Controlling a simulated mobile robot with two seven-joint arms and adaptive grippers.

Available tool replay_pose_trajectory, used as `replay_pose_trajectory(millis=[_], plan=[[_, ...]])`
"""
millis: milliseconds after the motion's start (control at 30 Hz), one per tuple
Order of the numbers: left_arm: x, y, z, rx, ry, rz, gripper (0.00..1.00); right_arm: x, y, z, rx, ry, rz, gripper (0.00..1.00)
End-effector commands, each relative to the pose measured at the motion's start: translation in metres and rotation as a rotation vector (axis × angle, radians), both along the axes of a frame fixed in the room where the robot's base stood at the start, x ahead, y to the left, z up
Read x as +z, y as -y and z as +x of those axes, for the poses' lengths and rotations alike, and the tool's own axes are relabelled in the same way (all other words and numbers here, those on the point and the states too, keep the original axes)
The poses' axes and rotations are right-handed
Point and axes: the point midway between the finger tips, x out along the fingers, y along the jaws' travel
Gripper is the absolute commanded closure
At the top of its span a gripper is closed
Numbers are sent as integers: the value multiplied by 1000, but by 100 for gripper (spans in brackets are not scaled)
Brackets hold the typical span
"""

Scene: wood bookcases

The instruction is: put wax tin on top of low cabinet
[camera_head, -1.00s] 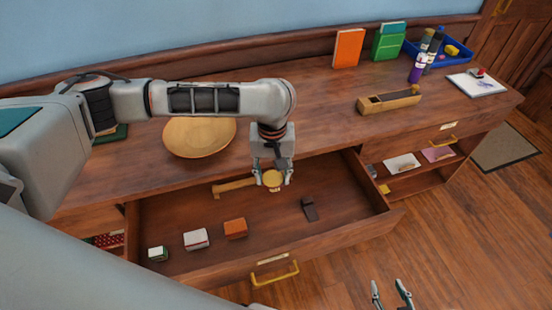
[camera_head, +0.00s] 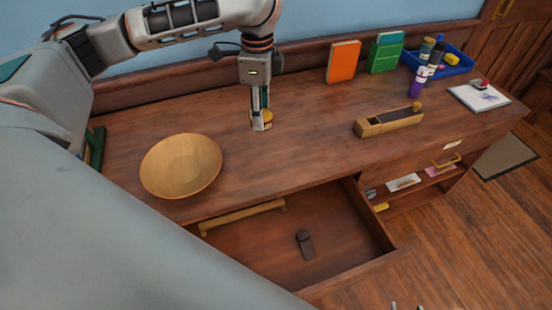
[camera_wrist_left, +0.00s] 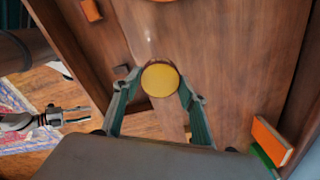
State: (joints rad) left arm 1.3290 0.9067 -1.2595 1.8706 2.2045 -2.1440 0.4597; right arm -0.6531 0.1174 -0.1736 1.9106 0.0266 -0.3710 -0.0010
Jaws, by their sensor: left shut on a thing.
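The wax tin (camera_head: 268,116), small, round and yellow, is between the fingertips of my left gripper (camera_head: 261,123). The left wrist view shows the round yellow face of the tin (camera_wrist_left: 160,79) between the two fingers. My left gripper is shut on it, over the wooden top of the low cabinet (camera_head: 310,130). I cannot tell whether the tin touches the top. My right gripper (camera_head: 407,307) shows only its two fingertips, apart, at the bottom edge; it also shows at the left of the left wrist view (camera_wrist_left: 75,115).
A wooden bowl (camera_head: 181,165) stands left on the top. An orange book (camera_head: 343,61), a green book (camera_head: 386,52), a blue tray (camera_head: 460,67), bottles and a wooden block plane (camera_head: 388,120) are to the right. The open drawer (camera_head: 290,235) juts out in front. The top's middle is clear.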

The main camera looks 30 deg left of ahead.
Motion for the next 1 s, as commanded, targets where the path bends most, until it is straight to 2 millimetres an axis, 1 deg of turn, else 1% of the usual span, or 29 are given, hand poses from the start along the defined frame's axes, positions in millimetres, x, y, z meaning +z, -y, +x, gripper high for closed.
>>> replay_pose_trajectory(millis=[67, 133, 233, 367, 533, 700, 833, 900, 1000], plan=[[5, -5, -1, -44, 2, -2, 83, 0, 0, 0, 1, 0, -1, 60], [4, -6, -2, -70, 1, -2, 83, 0, 1, 0, 1, -1, -2, 60], [-7, -7, -2, -84, -2, -2, 83, 0, 1, 0, 2, 0, -3, 60], [-36, -7, -3, -84, -5, -3, 83, -1, 3, 0, 3, -1, -7, 60], [-79, -6, -3, -82, -3, -3, 83, -5, 4, 0, 3, 0, -8, 60], [-120, -7, -3, -81, -1, -3, 83, -7, -6, 2, 14, 13, 6, 60], [-140, -6, -2, -82, 0, -2, 83, 0, -14, 7, 24, 35, 19, 60], [-147, -6, -2, -81, 2, -3, 83, 4, -17, 9, 29, 45, 24, 60], [-151, -7, -1, -81, 3, -2, 83, 6, -21, 10, 34, 49, 28, 60]])
